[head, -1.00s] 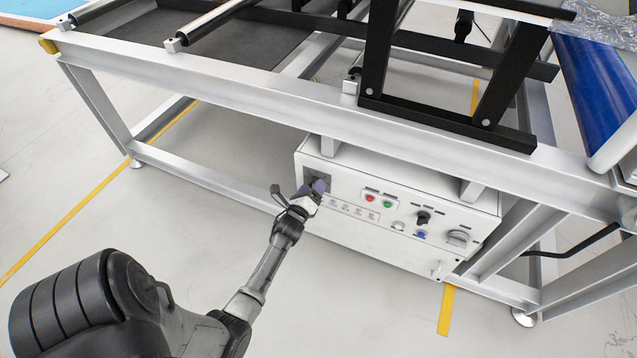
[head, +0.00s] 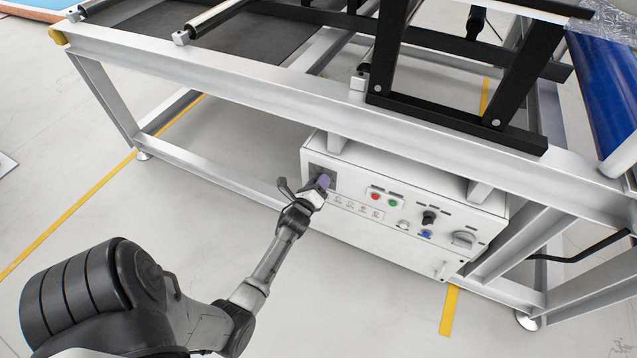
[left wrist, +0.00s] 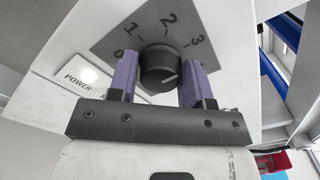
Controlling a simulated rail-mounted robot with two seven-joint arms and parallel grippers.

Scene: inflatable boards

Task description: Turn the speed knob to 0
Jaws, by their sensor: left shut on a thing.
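The speed knob (left wrist: 160,66) is dark and round, on a grey dial plate (left wrist: 108,47) numbered 0 to 3 in the left wrist view. A short pale line on its face points to the right side, away from the 0. My left gripper (left wrist: 160,82) has its purple fingers on both sides of the knob and is shut on it. In the head view the left gripper (head: 322,184) is at the dial plate (head: 318,170) on the left end of the white control box (head: 312,146), hiding the knob. My right gripper is not in view.
The box front carries a red button (head: 375,196), a green button (head: 392,203), a black knob (head: 428,217), a blue button (head: 425,235) and a grey switch (head: 463,239). A metal frame beam (head: 250,95) runs above the box. The floor in front is clear.

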